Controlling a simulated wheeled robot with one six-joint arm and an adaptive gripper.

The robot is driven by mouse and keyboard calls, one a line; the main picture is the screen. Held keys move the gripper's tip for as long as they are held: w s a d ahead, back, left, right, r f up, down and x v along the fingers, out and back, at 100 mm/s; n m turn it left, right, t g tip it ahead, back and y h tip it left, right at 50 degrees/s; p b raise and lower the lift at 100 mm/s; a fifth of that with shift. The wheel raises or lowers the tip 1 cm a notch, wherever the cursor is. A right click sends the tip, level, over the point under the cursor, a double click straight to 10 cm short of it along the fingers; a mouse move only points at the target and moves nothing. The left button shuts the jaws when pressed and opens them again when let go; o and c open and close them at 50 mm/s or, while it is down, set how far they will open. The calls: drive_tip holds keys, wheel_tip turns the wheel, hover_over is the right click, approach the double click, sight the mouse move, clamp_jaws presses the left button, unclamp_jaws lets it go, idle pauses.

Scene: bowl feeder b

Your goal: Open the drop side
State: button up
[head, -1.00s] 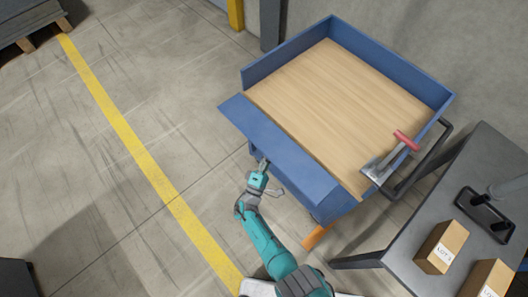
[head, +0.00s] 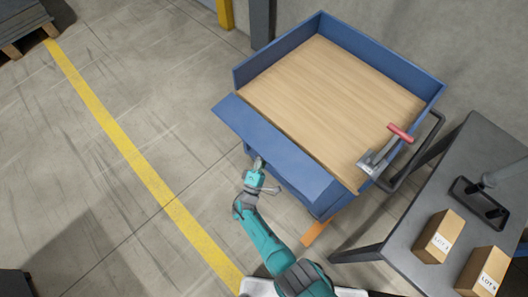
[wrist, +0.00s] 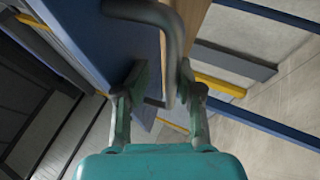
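The drop side (head: 275,145) is the blue panel along the near left edge of the cart's wooden bed. It is tilted outward from the bed, with its broad face showing from above. My gripper (head: 258,164) is low beside its outer edge in the head view. In the wrist view, a bent grey bar handle (wrist: 172,40) stands beside a blue panel (wrist: 85,35). The fingers (wrist: 160,75) are apart, with the bar between them, nearer the right finger. Whether a finger touches the bar I cannot tell.
The wooden bed (head: 325,95) has fixed blue walls (head: 385,58) behind. A red-handled metal piece (head: 384,150) sits at its right corner. A grey table (head: 410,245) with boxes (head: 438,236) stands at the right. An orange part (head: 314,232) juts below the cart.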

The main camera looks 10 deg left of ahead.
drive_tip(key=v, duration=1.2)
clamp_jaws()
wheel_tip(320, 180, up, 3)
drive_tip(key=s+a+n+g+h, duration=0.25)
drive_tip(key=n+g+h, duration=0.25)
drive_tip(key=n+g, duration=0.5)
drive_tip(key=w+d+r+n, duration=0.1)
drive_tip(key=w+d+r, duration=0.1)
drive_tip(key=w+d, duration=0.3)
drive_tip(key=shift+w+d+r+t, duration=0.2)
drive_tip(key=shift+w+d+t, duration=0.2)
drive_tip(key=shift+w, duration=0.65)
